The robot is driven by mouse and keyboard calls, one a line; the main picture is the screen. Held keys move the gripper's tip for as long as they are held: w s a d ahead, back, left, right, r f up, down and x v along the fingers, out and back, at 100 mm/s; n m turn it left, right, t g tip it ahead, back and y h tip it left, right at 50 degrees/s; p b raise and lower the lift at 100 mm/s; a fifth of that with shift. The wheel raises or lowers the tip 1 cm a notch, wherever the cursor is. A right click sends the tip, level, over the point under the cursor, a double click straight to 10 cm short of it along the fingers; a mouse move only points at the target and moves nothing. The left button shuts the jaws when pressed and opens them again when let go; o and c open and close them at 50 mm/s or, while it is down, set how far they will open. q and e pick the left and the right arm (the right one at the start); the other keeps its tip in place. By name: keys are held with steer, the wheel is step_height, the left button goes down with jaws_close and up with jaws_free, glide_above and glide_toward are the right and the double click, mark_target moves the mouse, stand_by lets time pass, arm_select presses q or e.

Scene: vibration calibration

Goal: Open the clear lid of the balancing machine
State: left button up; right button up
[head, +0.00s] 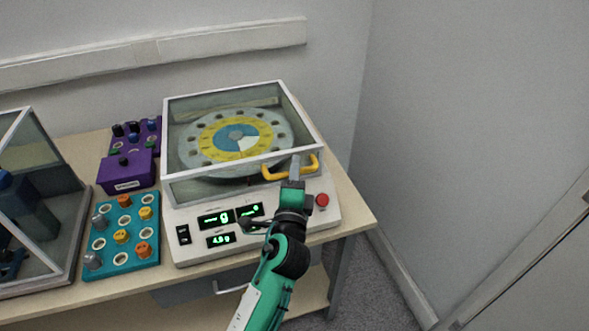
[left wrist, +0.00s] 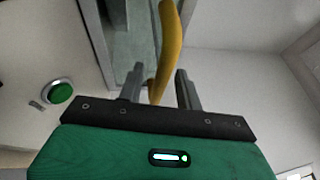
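The balancing machine (head: 185,255) is a white box with green displays on its sloped front. Its clear lid (head: 168,145), framed in white, lies closed over a round disc with a yellow ring and a blue and white centre. A yellow handle (head: 312,163) sits at the lid's front right. My left gripper (head: 294,172) is at this handle. In the left wrist view the handle (left wrist: 168,50) passes between the two fingers (left wrist: 160,88), with gaps visible, so the gripper looks open around it. Contact cannot be told. My right gripper is not in view.
A red button (head: 322,200) is at the machine's front right; a green button (left wrist: 60,92) shows in the left wrist view. A teal tray (head: 110,262) with knobs and purple boxes (head: 128,170) stand left. A clear-sided enclosure (head: 40,235) is further left. Walls close off the back and right.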

arm_select(q)
steer(key=shift+w, duration=0.15)
steer(key=shift+c, duration=0.2)
jaws_close()
